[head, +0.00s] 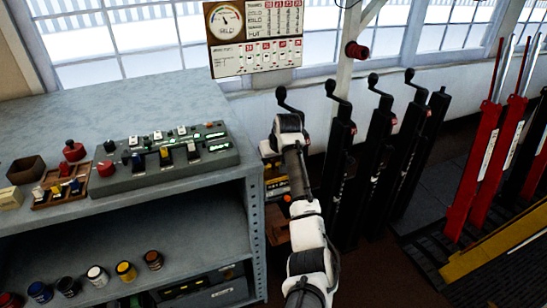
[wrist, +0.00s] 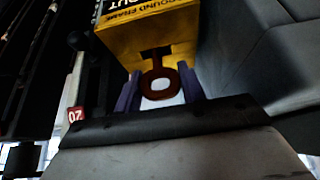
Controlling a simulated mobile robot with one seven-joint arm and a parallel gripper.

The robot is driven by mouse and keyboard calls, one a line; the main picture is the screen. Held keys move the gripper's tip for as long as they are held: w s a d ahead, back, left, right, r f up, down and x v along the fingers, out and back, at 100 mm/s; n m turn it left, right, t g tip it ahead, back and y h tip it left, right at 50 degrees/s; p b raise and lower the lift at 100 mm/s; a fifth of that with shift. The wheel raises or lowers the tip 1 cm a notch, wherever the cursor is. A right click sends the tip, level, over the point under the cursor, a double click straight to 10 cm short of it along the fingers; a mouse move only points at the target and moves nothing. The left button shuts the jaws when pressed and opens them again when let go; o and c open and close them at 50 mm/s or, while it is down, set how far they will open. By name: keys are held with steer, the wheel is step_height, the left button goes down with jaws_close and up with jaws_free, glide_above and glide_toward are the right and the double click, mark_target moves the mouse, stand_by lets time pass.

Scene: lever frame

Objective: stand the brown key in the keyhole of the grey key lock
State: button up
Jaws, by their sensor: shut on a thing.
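The brown key (wrist: 160,84) shows in the wrist view with its ring-shaped head between the two purple fingers of my gripper (wrist: 160,80), which is shut on it. Its stem points up the picture at a yellow panel (wrist: 180,30) with black, upside-down lettering and a dark T-shaped mark. I cannot tell whether the stem has entered a hole there. In the head view a small yellow-fronted unit (head: 275,188) shows beside my arm, right of the bench; I cannot make out a grey lock body or keyhole. My gripper is not clearly visible there.
Black levers (head: 338,150) with cranked handles stand right of my arm, with red levers (head: 490,150) farther right. The metal bench (head: 150,95) at left bears a grey switch console (head: 165,160). An orange-brown box (head: 277,232) is low behind my arm.

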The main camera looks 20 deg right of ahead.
steer(key=shift+f, duration=0.55)
steer(key=o, duration=1)
steer(key=p+v, duration=0.4)
steer(key=v, duration=0.1)
steer(key=shift+r+p, duration=0.25)
steer(key=shift+p, duration=0.05)
steer(key=shift+s+r+b, duration=0.15)
steer(key=shift+s+b, duration=0.05)
steer(key=shift+b, duration=0.2)
steer(key=shift+s+r, duration=0.25)
steer(key=shift+r, duration=0.2)
